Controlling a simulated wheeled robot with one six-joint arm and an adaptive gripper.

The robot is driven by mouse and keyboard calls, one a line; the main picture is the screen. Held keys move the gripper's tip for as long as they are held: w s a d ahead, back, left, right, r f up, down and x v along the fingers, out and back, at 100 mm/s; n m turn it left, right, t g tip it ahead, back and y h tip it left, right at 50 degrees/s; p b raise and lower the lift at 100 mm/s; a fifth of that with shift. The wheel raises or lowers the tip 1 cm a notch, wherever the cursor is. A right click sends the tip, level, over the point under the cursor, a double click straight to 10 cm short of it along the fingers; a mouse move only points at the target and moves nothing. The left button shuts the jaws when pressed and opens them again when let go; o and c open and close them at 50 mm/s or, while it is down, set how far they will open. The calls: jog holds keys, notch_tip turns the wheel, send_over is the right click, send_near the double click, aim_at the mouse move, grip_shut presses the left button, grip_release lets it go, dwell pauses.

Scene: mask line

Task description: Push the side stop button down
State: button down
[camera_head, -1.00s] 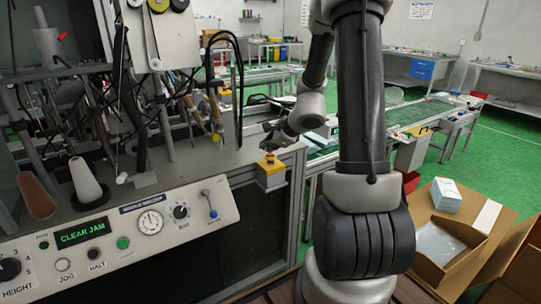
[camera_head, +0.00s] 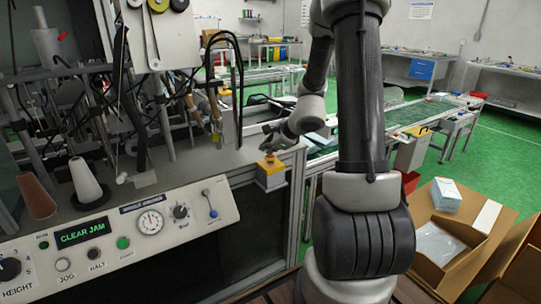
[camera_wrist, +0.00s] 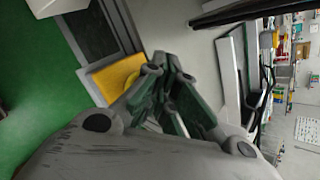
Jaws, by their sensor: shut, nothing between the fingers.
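The side stop button is a small orange-red knob (camera_head: 270,158) on a yellow box (camera_head: 271,179), fixed at the front right corner of the grey machine. My gripper (camera_head: 267,145) is just above the knob, with its fingers shut and empty. I cannot tell whether the fingertips touch the knob. In the wrist view the yellow box (camera_wrist: 112,80) lies just left of my gripper's closed fingertips (camera_wrist: 168,68). The fingers hide most of the button there.
The machine's control panel (camera_head: 120,238) has a lit "CLEAR JAM" display (camera_head: 82,233). Machine rods and cables (camera_head: 237,90) stand left of my gripper. A conveyor (camera_head: 425,112) runs behind on the right. Open cardboard boxes (camera_head: 450,235) stand at lower right.

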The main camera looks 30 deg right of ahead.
aim_at(268, 156)
jog(key=shift+r, duration=0.8)
jog(key=shift+r, duration=2.5)
